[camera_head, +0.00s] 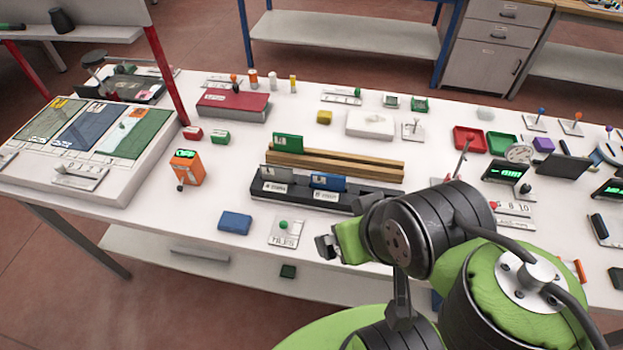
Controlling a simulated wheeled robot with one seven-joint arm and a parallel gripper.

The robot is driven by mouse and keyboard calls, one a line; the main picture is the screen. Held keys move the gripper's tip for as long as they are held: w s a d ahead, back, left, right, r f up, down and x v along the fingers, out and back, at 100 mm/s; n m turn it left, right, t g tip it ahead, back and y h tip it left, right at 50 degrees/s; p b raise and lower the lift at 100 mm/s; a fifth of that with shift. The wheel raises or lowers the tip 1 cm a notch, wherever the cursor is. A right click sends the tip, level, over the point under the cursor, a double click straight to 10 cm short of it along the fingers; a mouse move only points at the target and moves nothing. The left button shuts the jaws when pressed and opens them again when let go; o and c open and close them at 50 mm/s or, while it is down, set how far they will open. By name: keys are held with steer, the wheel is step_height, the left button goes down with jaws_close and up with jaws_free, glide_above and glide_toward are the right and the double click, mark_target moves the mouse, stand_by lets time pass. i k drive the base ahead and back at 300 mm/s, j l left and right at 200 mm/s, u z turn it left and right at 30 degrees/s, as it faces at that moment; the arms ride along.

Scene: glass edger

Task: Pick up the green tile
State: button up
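A green tile (288,142) stands upright in the wooden rack (345,164), near its left end, with a small pale label on its face. My gripper (326,240) is at the front of the table, below and to the right of that tile and well apart from it. Its dark fingertips point left, near a small plate with a green knob (284,231). I cannot make out a gap between the fingers or anything held. My arm hides part of the table at the right.
A dark rack (267,198) stands in front of the wooden one and holds a grey tile (278,172) and a blue tile (328,182). Another blue block (235,222) lies at the front. An orange device (187,168) stands left.

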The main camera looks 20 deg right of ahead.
mark_target(290, 143)
steer(key=i+j+u, duration=0.1)
steer(key=u, duration=0.3)
steer(key=i+j+u, duration=0.1)
steer(key=j+u, duration=0.15)
steer(key=u, duration=0.15)
steer(key=i+j+u, duration=0.1)
steer(key=u, duration=0.3)
